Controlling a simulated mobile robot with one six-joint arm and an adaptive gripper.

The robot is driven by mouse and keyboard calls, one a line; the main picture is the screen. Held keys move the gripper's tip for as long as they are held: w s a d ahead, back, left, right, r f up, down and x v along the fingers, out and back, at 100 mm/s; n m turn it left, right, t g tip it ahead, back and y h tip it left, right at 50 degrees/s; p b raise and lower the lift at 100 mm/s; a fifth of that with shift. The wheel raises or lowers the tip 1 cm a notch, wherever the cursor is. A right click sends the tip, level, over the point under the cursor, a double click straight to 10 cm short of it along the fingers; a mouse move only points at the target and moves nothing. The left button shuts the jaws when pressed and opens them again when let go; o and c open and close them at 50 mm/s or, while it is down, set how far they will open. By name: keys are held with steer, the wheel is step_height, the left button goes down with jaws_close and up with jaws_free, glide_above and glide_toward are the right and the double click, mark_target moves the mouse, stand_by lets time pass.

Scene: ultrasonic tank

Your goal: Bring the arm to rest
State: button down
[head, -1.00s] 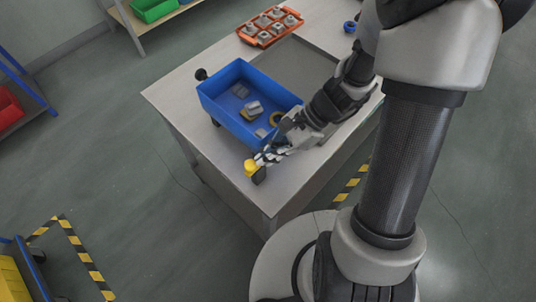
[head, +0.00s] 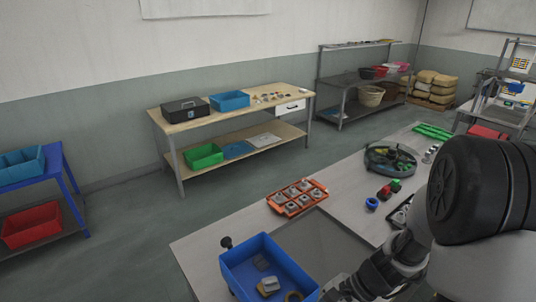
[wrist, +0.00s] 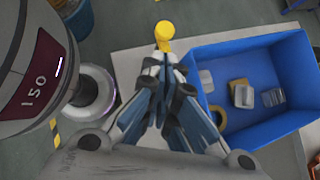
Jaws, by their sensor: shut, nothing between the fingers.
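My gripper (wrist: 162,62) is shut and empty in the wrist view, its fingertips over the pale table (wrist: 130,62). A yellow knob-like thing (wrist: 164,31) shows just past the fingertips; I cannot tell whether they touch it. The blue bin (wrist: 296,52) is right of the fingers in the wrist view, with metal parts and a yellowish ring inside. In the head view the bin (head: 290,262) stands at the bottom on the table (head: 205,245). My forearm reaches down beside it there, and the fingertips and yellow thing are out of that picture.
An orange tray (head: 272,204) of metal parts stands behind the bin. A blue ring (head: 372,202), small red and green parts (head: 389,190) and a round dark container (head: 377,160) lie further along the table. A wooden bench (head: 240,109) stands beyond open floor.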

steer(key=s+d+r+n+t+h+b, duration=0.4)
steer(key=s+r+n+t+h+b, duration=0.2)
steer(key=n, duration=1)
steer(key=s+r+h+b, duration=0.2)
steer(key=s+r+b, duration=0.1)
steer(key=s+b, duration=0.1)
steer(key=shift+b, duration=0.45)
